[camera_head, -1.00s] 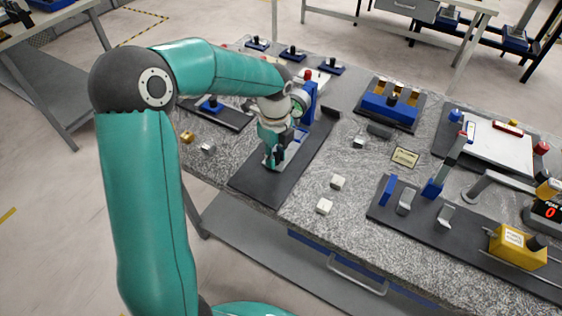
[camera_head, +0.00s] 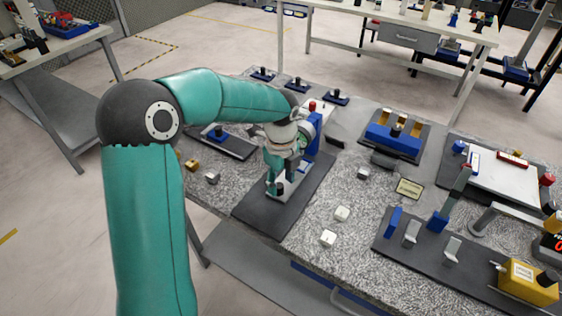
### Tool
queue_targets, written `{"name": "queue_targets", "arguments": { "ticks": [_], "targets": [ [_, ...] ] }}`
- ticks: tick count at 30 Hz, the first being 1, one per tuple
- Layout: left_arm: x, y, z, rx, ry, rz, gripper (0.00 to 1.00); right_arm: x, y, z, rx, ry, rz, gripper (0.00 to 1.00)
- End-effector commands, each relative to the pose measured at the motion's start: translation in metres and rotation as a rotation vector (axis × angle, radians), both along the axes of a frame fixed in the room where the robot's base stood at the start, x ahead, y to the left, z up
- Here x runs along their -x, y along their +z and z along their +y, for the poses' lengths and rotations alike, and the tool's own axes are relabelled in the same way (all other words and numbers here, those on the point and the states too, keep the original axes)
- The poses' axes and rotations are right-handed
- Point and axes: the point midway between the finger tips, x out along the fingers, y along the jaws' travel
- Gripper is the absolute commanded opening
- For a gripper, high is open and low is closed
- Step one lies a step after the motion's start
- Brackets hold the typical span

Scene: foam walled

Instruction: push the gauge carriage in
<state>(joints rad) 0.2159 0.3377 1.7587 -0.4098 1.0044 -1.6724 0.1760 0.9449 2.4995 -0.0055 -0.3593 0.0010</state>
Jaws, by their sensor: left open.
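The gauge stand is a blue post (camera_head: 314,140) with a round dial gauge (camera_head: 305,136) and a red knob (camera_head: 312,106). It stands at the back of a dark base plate (camera_head: 268,218) on the left part of the bench. A pale sliding piece (camera_head: 293,183), which looks like the gauge carriage, lies low on the plate in front of the post. My left gripper (camera_head: 275,190) is open, just above or at the near end of this piece, and hides part of it. I cannot tell whether they touch. My right gripper is not in view.
Two white blocks (camera_head: 335,226) lie right of the plate. Small blocks (camera_head: 201,171) lie to its left. A blue fixture (camera_head: 393,138) stands behind. A dark plate with a yellow box (camera_head: 527,281) fills the front right. Bare grey bench (camera_head: 365,205) lies between.

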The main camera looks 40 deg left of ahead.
Motion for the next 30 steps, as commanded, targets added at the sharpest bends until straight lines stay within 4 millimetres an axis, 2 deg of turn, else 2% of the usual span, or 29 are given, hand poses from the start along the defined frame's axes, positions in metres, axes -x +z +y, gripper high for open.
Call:
{"name": "queue_targets", "arguments": {
  "ticks": [9,15,21,30],
  "targets": [
    [-0.001,0.063,0.001,-0.001,0.001,-0.007,0.51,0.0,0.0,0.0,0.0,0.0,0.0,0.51],
    [-0.001,0.093,0.0,0.0,0.002,-0.005,0.51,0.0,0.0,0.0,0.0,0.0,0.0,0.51],
    [0.0,0.105,0.0,0.0,0.002,-0.004,0.51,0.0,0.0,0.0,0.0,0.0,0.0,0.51],
    [0.0,0.105,0.0,0.0,0.001,-0.003,0.51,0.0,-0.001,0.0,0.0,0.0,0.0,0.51]
  ]
}}
